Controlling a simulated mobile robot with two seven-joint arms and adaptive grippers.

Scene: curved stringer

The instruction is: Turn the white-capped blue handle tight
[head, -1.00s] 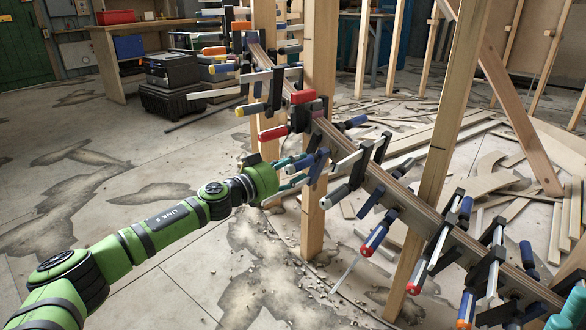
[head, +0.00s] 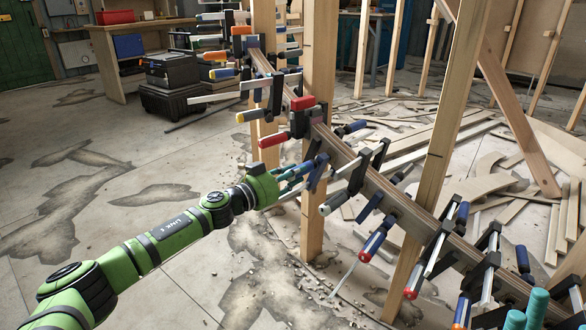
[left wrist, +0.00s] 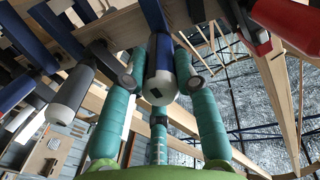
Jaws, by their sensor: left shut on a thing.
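The white-capped blue handle (left wrist: 160,62) is in the middle of the left wrist view, its white end facing the camera. My left gripper (left wrist: 160,75) has its teal fingers around it, two at the sides and one below. In the head view my left gripper (head: 306,167) reaches in from the left to the clamps on the curved wooden stringer (head: 405,207); the fingers and neighbouring clamps largely hide the handle there. Teal fingers of my right gripper (head: 526,290) show at the lower right corner; whether they are open or shut is unclear.
A red-handled clamp (head: 273,137) is just above my left gripper, and a grey-capped one (head: 333,202) is close below right. Several more clamps line the stringer. An upright post (head: 314,225) stands behind the gripper. The floor at left is open.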

